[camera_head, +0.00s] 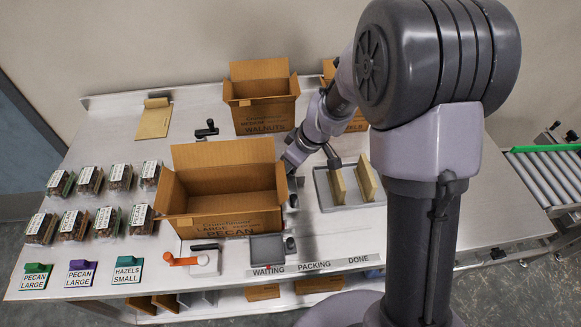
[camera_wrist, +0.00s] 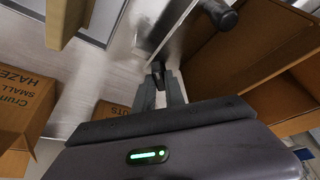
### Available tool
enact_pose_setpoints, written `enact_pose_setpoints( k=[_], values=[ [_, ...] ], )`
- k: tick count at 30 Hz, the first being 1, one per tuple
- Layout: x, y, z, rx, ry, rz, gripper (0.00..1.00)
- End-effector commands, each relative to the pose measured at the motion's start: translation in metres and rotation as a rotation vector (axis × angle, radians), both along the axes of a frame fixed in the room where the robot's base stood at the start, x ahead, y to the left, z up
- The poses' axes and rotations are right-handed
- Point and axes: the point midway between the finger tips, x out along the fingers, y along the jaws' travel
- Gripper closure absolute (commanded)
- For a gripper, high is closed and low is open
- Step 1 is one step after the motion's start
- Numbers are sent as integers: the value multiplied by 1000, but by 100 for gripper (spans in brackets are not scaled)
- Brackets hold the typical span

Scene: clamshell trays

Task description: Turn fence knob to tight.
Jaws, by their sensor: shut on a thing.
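My gripper (camera_wrist: 160,82) is shut on a small dark piece, which I take to be the fence knob (camera_wrist: 157,68). The jaws cover most of it, so its turn position cannot be read. In the head view my wrist reaches down just right of the large open PECAN carton (camera_head: 225,222). The jaws are hard to make out there. A dark rounded knob or handle end (camera_wrist: 222,14) shows beyond the fingertips in the wrist view, on a bright metal part.
The PECAN carton stands close beside my gripper. A grey tray (camera_head: 322,190) with two tan upright pieces is to the right. The WALNUTS carton (camera_head: 262,112) is behind. Several filled clamshells (camera_head: 120,177) stand at left. The right end of the table is clear.

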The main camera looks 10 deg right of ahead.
Motion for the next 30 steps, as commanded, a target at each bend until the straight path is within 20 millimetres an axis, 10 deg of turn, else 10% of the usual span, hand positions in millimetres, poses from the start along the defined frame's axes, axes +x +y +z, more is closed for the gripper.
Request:
enact_pose_setpoints(
  k=[19,23,30],
  values=[
    [0,0,0,0,0,-52,100],
    [0,0,0,0,0,-52,64],
    [0,0,0,0,0,-51,64]
  ],
)
